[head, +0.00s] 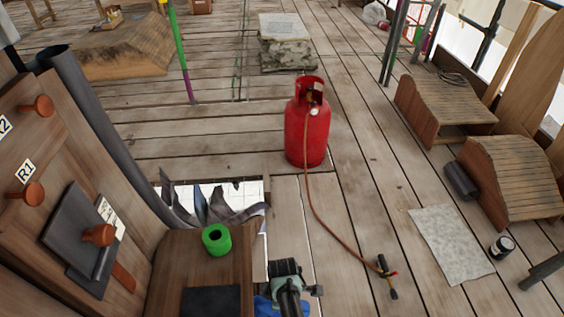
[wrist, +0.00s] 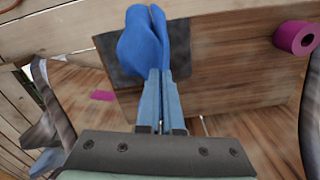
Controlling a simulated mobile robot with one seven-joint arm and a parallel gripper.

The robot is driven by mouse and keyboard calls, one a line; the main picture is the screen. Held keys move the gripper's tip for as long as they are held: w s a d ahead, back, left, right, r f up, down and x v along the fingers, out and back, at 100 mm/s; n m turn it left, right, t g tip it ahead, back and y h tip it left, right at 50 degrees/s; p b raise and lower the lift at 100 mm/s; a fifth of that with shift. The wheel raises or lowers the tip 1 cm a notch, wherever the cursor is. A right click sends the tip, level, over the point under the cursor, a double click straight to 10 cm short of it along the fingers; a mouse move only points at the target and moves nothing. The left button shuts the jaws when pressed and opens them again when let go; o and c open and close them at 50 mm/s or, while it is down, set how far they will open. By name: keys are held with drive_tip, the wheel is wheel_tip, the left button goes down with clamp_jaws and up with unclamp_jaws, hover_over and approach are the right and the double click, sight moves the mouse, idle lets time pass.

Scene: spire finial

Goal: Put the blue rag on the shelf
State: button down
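The blue rag (wrist: 142,42) is pinched between the fingers of my gripper (wrist: 159,80) in the wrist view. It bunches up mostly on the left of the fingertips. Part of the rag (head: 264,306) shows at the bottom edge of the head view, beside my dark wrist. The wooden shelf (head: 178,262) is at the lower left of the head view, just left of my gripper. In the wrist view the shelf board (wrist: 235,80) lies beyond the rag. Whether the rag touches the board cannot be told.
A dark square (head: 210,301) and a roll (head: 216,239) are on the shelf. The roll looks green in the head view and magenta in the wrist view. A pegged wooden panel (head: 62,150) rises at left. A red gas cylinder (head: 307,135) with a hose stands ahead.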

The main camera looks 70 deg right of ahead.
drive_tip(key=s+a+f+b, duration=0.1)
drive_tip(key=a+f, duration=0.1)
drive_tip(key=a, duration=0.2)
drive_tip(key=s+a+f+b, duration=0.1)
drive_tip(key=a+f+b, duration=0.1)
drive_tip(key=a+f, duration=0.1)
drive_tip(key=s+a+f+b, duration=0.1)
drive_tip(key=a+f+b, duration=0.1)
drive_tip(key=a, duration=0.3)
drive_tip(key=shift+s+a+f, duration=0.1)
drive_tip(key=shift+a+f, duration=0.05)
drive_tip(key=shift+f, duration=0.5)
drive_tip(key=c, duration=0.6)
unclamp_jaws()
drive_tip(key=s+a+r+p, duration=0.1)
drive_tip(key=a+r+p, duration=0.3)
drive_tip(key=r+p, duration=0.6)
drive_tip(key=shift+p, duration=0.95)
drive_tip(key=shift+s, duration=0.15)
